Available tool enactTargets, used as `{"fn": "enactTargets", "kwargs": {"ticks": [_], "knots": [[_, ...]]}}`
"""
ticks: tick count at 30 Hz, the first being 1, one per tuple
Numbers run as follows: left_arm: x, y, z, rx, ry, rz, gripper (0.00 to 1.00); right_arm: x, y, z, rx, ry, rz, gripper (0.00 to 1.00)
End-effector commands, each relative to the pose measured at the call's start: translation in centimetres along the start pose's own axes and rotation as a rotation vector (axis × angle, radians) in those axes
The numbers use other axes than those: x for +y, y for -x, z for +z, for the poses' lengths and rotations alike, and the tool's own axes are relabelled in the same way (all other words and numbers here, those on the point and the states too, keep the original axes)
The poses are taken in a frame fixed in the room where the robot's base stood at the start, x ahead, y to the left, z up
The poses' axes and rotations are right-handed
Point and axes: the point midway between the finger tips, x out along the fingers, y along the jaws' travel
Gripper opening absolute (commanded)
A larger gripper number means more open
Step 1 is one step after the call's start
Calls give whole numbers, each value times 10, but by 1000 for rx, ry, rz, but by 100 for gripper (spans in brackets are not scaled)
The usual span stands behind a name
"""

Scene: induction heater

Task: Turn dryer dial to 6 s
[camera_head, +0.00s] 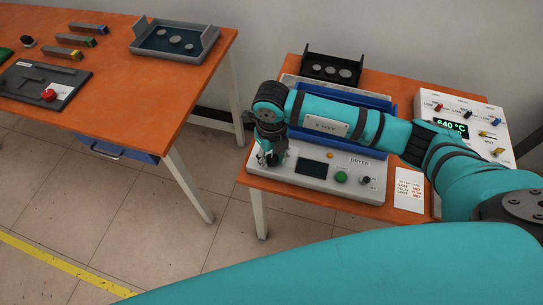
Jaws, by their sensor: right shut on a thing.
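The dryer (325,188) is a light grey control box at the front of the right table. It has a dark display (312,168), a green button (340,177) and a small black knob (366,181). My right arm reaches in from the right over the dryer, and its gripper (269,160) points down at the left end of the panel. The gripper is shut on a dial there, which the fingers mostly hide. I cannot read the dial's setting or any text on the display. My left gripper is not in view.
A blue tray (380,103) and a black holder with round pieces (332,69) stand behind the dryer. A white unit (465,117) reading 640 °C stands at right, beside a printed card (409,190). The left table (118,75) carries bars and a grey tray.

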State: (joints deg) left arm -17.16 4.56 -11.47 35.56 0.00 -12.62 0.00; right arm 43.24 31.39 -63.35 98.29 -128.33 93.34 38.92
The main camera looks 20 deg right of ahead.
Motion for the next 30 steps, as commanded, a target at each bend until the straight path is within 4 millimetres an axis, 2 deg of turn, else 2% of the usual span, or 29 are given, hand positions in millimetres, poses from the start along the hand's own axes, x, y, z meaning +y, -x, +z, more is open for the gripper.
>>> {"fn": "enactTargets", "kwargs": {"ticks": [9,23,24,28,30], "knots": [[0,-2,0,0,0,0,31,-1,2,2,-4,-100,-1,0],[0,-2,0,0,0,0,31,-1,2,2,-5,-113,-2,0],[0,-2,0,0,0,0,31,-1,2,2,-5,-113,-2,36],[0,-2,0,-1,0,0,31,-1,2,1,-3,-113,-2,53],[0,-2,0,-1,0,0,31,-1,1,1,-3,-112,-1,55]]}}
